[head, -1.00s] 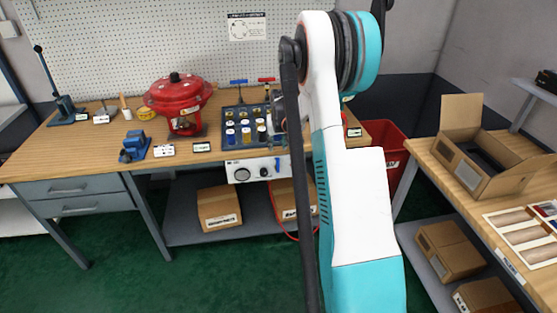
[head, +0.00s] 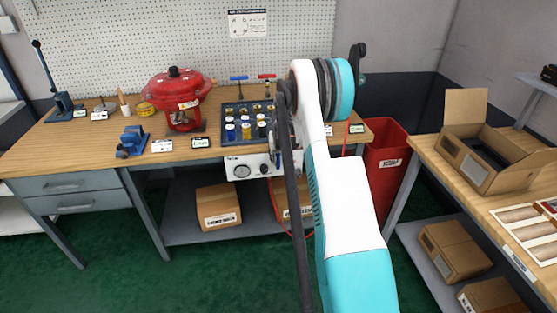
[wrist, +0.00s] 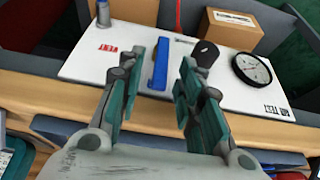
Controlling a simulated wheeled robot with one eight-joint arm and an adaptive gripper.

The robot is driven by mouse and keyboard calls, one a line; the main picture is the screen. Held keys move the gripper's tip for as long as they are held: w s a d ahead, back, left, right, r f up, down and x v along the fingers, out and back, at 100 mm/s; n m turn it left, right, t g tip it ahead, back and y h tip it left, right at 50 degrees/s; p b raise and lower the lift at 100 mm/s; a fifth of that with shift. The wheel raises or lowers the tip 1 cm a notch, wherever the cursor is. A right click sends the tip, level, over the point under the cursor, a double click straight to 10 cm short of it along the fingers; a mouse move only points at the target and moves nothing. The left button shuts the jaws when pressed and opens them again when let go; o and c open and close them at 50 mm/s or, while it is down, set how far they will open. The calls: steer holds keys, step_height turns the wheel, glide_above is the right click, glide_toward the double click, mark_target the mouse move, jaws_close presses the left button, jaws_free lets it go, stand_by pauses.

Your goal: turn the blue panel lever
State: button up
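The blue panel lever (wrist: 160,63) is a slim bar on a white panel in the wrist view. It points toward the panel's edge at the bench. My gripper (wrist: 157,85) is open, with one finger to each side of the lever and a visible gap on both sides. I cannot tell how deep the fingertips are relative to the lever. In the head view the white panel (head: 236,163) hangs at the bench's front edge. My arm hides the gripper there, and I cannot make out the lever.
A round gauge (wrist: 251,69) and a black knob (wrist: 205,54) are right of the lever in the wrist view. A grey cylinder (wrist: 103,12) is at the left.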

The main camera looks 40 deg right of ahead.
steer(key=shift+w+f, duration=0.1)
steer(key=shift+f, duration=0.2)
steer(key=shift+c, duration=0.5)
jaws_close()
steer(key=shift+d, duration=0.1)
